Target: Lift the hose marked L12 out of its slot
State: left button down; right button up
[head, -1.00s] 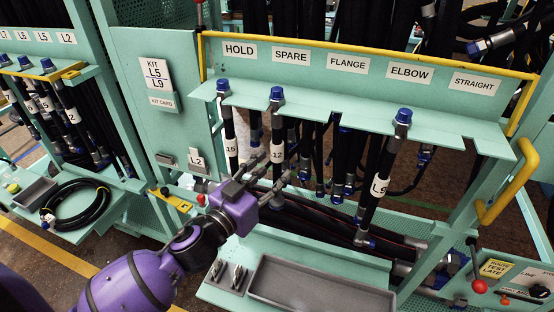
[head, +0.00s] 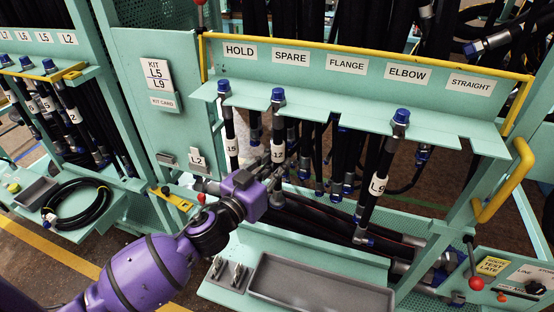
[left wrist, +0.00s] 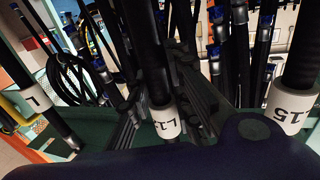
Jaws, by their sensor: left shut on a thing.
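The hose marked L12 (head: 278,124) hangs upright in the slot under the SPARE label. Its blue-capped top fitting (head: 278,95) sits at the shelf edge. In the left wrist view the same black hose (left wrist: 148,55) runs down the middle, with its white L12 tag (left wrist: 166,122) partly turned away. My left gripper (head: 281,165) is level with the tag or just below it, its fingers shut around the hose. In the left wrist view the gripper's dark fingers (left wrist: 163,88) flank the hose on both sides. My right gripper is in neither current view.
A hose tagged L15 (head: 231,146) hangs close on the left under HOLD, and one tagged L9 (head: 378,184) hangs to the right under ELBOW. More hoses hang behind. A grey tray (head: 320,285) lies below. The slotted shelf (head: 340,114) overhangs the gripper.

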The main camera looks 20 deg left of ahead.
pick_arm(q)
jog(key=shift+r, duration=0.1)
jog(key=shift+r, duration=0.15)
jog(key=s+b, duration=0.2)
jog(key=s, duration=1.6)
jog(key=shift+a+b, duration=0.3)
jog(key=shift+b, duration=0.1)
jog(key=shift+r, duration=0.1)
